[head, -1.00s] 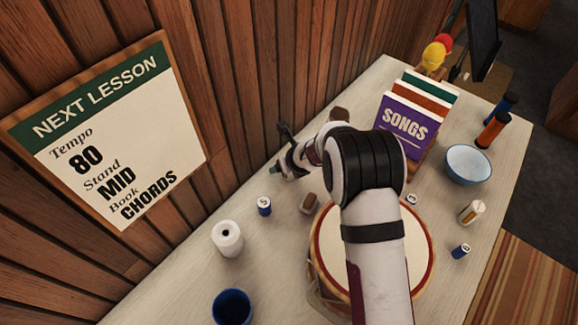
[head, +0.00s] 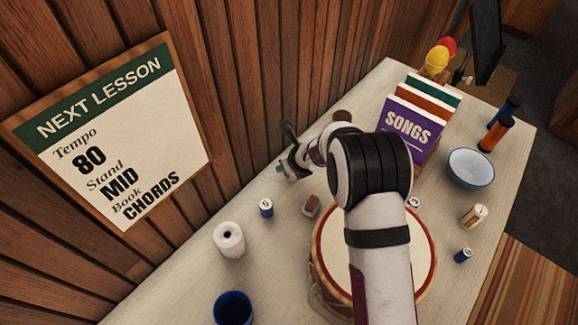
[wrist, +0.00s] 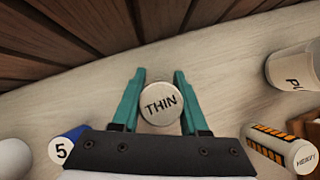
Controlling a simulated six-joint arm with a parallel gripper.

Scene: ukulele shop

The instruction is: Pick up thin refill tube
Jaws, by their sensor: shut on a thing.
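The thin refill tube (wrist: 161,104) shows in the wrist view as a pale round cap marked THIN. It is between the two teal fingers of my gripper (wrist: 159,82), which is shut on it. I look straight down on its cap, so its lower part is hidden, and I cannot tell whether it touches the table. In the head view my gripper (head: 283,170) is near the wooden wall at the back left of the table. The tube cannot be made out clearly there.
A blue tube marked 5 (wrist: 66,148) lies left of my gripper and an orange-striped tube marked HEAVY (wrist: 280,148) lies right. A white container (wrist: 290,72) is at the right. In the head view, a drum (head: 424,262), songbooks (head: 408,125) and a bowl (head: 470,168) occupy the table.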

